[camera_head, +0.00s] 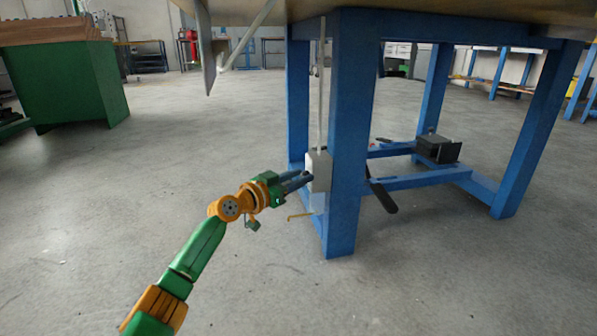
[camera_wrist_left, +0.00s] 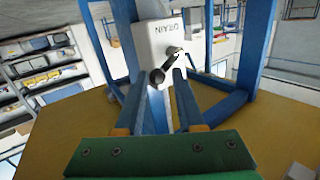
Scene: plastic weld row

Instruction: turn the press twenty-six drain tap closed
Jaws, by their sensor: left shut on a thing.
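The drain tap is a pale grey box (camera_head: 321,168) on the near blue leg of the bench. In the left wrist view the box (camera_wrist_left: 148,40) carries the word DRAIN and a short dark lever handle (camera_wrist_left: 168,66). My left gripper (camera_head: 308,177) reaches the box from the left. The handle is hidden in the head view. My right gripper is not in view.
The blue leg (camera_head: 347,130) stands just right of the box, with a black pedal-like lever (camera_head: 382,196) behind it. A thin yellow bar (camera_head: 299,216) sticks out low near the leg. A black box (camera_head: 437,148) sits on the bench's lower frame. The floor to the left is clear.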

